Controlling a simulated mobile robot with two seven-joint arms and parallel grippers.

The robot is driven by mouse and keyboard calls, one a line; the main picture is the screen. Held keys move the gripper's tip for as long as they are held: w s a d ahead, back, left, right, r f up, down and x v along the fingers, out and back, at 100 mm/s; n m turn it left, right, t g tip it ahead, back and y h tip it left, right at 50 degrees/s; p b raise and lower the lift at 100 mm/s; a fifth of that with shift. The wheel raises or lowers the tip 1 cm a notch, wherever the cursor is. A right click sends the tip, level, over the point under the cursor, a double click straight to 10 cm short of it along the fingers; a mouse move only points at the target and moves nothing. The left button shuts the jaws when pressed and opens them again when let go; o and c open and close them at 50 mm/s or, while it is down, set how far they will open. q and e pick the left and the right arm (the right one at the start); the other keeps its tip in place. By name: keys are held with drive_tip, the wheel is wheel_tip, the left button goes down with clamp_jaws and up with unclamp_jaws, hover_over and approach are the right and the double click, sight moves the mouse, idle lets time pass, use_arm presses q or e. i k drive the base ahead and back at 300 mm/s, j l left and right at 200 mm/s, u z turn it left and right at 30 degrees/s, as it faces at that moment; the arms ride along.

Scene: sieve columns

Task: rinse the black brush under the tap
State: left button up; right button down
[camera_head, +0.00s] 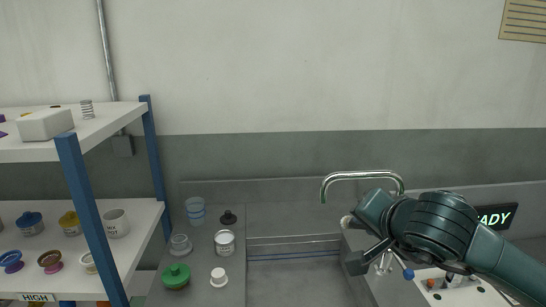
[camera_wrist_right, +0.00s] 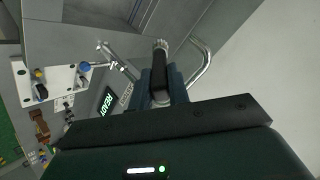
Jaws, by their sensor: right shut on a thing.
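My right gripper (camera_head: 362,258) is at the right side of the sink, just below the tap. In the right wrist view it is shut on a dark, narrow thing with a pale end, which looks like the black brush (camera_wrist_right: 160,72). In the head view the brush is mostly hidden by the gripper and wrist. The chrome tap (camera_head: 362,174) arches over the sink basin (camera_head: 300,280); its spout end is to the left of the gripper. The tap also shows in the right wrist view (camera_wrist_right: 204,65), beside the held thing. No water is visible. My left gripper is not in view.
Farther left is a shelf with blue posts (camera_head: 88,225). A READY display (camera_head: 496,216) is behind my right arm.

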sight(408, 274)
drive_tip(key=k+l+z, duration=0.1)
drive_tip(key=l+z, duration=0.2)
drive_tip(key=l, duration=0.35)
drive_tip(key=l+z, duration=0.3)
drive_tip(key=l, duration=0.4)
drive_tip(key=k, duration=0.05)
